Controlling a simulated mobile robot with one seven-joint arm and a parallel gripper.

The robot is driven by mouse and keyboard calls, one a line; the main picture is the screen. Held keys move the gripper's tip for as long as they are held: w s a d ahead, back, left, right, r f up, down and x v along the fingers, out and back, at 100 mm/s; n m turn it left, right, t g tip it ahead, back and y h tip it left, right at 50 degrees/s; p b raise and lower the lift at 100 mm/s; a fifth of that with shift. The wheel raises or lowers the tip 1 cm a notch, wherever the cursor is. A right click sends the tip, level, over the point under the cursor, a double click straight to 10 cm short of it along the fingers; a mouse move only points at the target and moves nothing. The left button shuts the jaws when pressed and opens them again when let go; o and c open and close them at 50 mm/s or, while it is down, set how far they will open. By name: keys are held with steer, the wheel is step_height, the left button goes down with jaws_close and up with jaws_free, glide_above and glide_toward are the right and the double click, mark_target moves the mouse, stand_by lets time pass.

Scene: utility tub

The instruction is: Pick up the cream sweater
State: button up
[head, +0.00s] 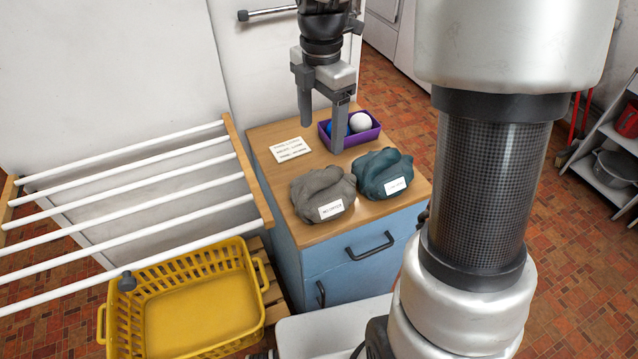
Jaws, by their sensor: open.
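No plainly cream-coloured sweater shows. Two folded cloth bundles lie side by side on the wooden top (262,132) of a blue cabinet: a grey-brown bundle (318,185) at left and a dark teal bundle (380,172) at right. Each has a small white label, too small to read. I cannot tell whether either one is the sweater. My gripper (321,136) points down above the cabinet top, behind the bundles in the picture. Its two fingers are apart, with nothing seen between them.
A purple bin (373,134) with a white ball (360,122) and something blue stands behind the right finger. A printed card (289,149) lies at left. A white-barred drying rack (130,180) and yellow basket (200,310) are left of the blue cabinet (345,255).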

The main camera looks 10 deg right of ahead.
glide_toward(325, 177)
steer(key=f, duration=0.3)
steer(key=f+b, duration=0.1)
steer(key=f, duration=0.1)
steer(key=shift+w+a, duration=0.15)
steer(key=shift+a, duration=0.25)
steer(key=f, duration=0.3)
steer(key=d+f, duration=0.1)
steer(key=f, duration=0.1)
steer(key=shift+f, duration=0.1)
jaws_close()
